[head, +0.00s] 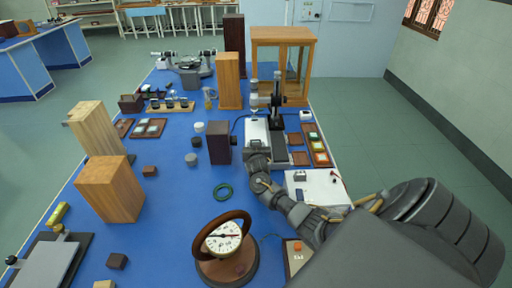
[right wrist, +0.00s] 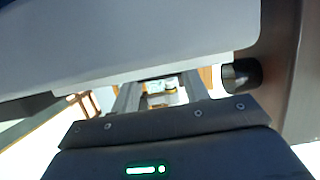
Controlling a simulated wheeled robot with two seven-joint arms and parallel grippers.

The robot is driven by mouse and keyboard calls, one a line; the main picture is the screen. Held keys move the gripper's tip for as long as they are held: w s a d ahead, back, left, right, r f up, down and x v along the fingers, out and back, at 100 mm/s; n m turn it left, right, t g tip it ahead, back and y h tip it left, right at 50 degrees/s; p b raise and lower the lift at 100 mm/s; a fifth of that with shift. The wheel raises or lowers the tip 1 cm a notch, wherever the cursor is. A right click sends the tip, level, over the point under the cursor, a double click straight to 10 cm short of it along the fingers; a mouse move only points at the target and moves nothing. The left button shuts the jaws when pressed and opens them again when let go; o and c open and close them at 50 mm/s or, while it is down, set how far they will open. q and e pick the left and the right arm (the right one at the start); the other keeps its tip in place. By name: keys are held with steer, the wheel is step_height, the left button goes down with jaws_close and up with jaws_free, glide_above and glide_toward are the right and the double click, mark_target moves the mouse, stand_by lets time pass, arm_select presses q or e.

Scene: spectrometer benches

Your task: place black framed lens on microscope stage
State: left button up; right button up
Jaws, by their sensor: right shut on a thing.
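My right arm reaches in from the right in the head view, and its gripper end (head: 256,156) is over the bench beside a pale box-shaped instrument body. I cannot identify the black framed lens in either view. My left gripper is not in view.
Trays with coloured square pieces (head: 318,151) lie right of the stand. A dark upright block (head: 218,143) is left of the gripper. A wood-framed glass case (head: 283,57) stands behind. A round dial meter (head: 224,238) is in front. A pale surface fills the upper wrist view closely.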

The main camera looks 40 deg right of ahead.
steer(key=shift+f, duration=0.1)
steer(key=o, duration=1)
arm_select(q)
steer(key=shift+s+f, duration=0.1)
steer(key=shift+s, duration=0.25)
arm_select(e)
steer(key=shift+s+a+r, duration=0.15)
steer(key=shift+r, duration=0.1)
steer(key=v, duration=0.7)
steer(key=shift+s+r, duration=0.1)
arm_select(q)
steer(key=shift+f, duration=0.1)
